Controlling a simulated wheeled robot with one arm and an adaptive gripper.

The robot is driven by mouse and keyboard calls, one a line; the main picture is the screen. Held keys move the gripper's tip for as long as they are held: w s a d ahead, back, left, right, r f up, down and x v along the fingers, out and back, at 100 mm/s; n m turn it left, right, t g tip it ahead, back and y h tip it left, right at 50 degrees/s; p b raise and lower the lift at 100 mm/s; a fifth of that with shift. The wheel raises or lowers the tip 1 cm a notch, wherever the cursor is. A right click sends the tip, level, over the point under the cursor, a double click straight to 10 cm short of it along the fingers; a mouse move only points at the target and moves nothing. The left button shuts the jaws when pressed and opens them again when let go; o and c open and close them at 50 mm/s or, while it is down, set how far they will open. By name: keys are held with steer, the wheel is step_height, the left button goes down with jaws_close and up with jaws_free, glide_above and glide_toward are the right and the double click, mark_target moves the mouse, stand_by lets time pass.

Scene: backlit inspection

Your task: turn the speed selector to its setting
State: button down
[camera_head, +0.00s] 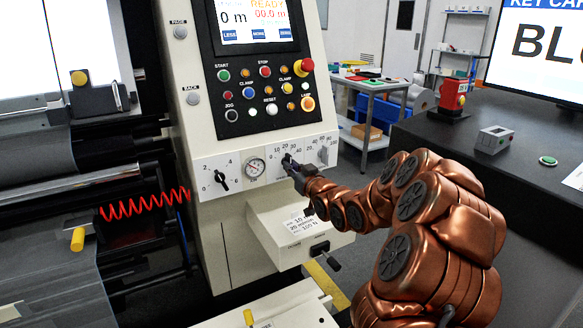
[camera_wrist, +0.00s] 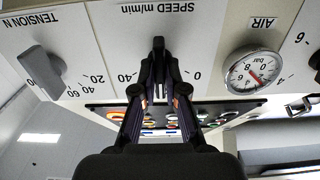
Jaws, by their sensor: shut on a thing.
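The speed selector (camera_head: 287,158) is a small dark knob on the lower strip of the light console, between the air gauge and a grey tension knob. In the wrist view, which is upside down, the selector (camera_wrist: 158,44) shows as a dark pointer under the label SPEED m/min, with 0 and 40 marked at its sides. My gripper (camera_head: 291,167) reaches it from the right; in the wrist view its fingertips (camera_wrist: 159,72) are closed together on the selector. The fingers hide much of the knob and part of its scale.
The air gauge (camera_head: 255,167) and the grey tension knob (camera_wrist: 44,68) flank the selector closely. Another dark knob (camera_head: 221,181) sits farther left. The button panel (camera_head: 262,92) is above, and a pale box (camera_head: 300,225) juts out below.

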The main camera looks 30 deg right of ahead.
steer(key=c, duration=1.2)
jaws_free()
steer(key=shift+s, duration=0.1)
steer(key=shift+s+a, duration=0.15)
steer(key=shift+s, duration=1.7)
steer(key=shift+s+a, duration=0.15)
steer(key=shift+s, duration=1.65)
